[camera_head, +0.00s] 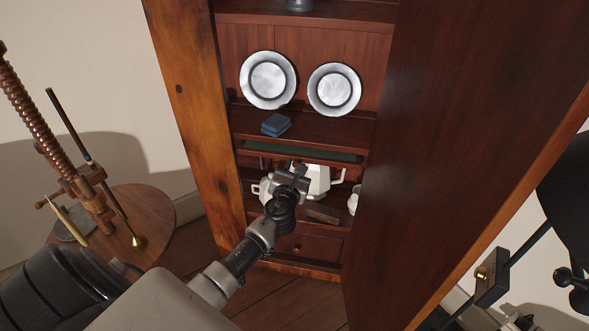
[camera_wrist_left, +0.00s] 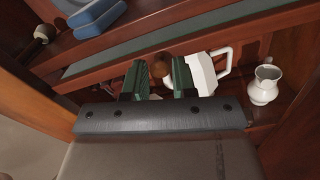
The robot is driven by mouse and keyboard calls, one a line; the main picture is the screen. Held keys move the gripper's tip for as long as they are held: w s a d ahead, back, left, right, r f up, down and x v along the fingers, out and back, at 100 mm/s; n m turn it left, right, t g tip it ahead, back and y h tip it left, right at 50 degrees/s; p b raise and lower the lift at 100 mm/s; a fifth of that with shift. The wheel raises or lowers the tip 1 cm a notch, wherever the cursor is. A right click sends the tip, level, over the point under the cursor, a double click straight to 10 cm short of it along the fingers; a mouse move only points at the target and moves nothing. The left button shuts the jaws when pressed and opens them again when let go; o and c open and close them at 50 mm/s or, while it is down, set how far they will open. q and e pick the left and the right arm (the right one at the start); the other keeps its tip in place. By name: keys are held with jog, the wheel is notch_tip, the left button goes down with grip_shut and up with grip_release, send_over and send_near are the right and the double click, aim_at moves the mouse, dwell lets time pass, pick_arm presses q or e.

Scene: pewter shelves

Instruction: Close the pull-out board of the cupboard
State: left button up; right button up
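The wooden cupboard (camera_head: 185,110) stands open ahead of me. Its pull-out board (camera_head: 340,157), with a green top, sticks out a little below the shelf with the blue box. In the left wrist view the board (camera_wrist_left: 225,38) crosses the upper part as a green strip with a wooden front edge. My left gripper (camera_head: 294,170) is at the board's front, near its middle. In the left wrist view its two green-padded fingers (camera_wrist_left: 161,80) are apart, with nothing held. A round brown knob (camera_wrist_left: 161,64) shows just beyond the fingertips; I cannot tell whether they touch it. My right gripper is not in view.
A blue box (camera_head: 276,124) and two pewter plates (camera_head: 268,80) are on the shelf above. A white pot (camera_head: 319,182) and a small jug (camera_wrist_left: 264,85) stand below the board. The open door (camera_head: 450,120) blocks the right; a round table (camera_head: 150,215) stands left.

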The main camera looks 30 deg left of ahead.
aim_at(298, 160)
pick_arm(q)
grip_shut()
jog(key=shift+w+a, duration=0.1)
jog(key=shift+w, duration=0.2)
jog(key=b+x, duration=0.1)
jog(key=x, duration=0.2)
jog(key=shift+w, duration=0.2)
jog(key=shift+a+r, duration=0.1)
jog(key=shift+r, duration=0.05)
jog(key=shift+o, duration=0.3)
grip_release()
jog(key=o, duration=0.4)
jog(key=shift+w, duration=0.15)
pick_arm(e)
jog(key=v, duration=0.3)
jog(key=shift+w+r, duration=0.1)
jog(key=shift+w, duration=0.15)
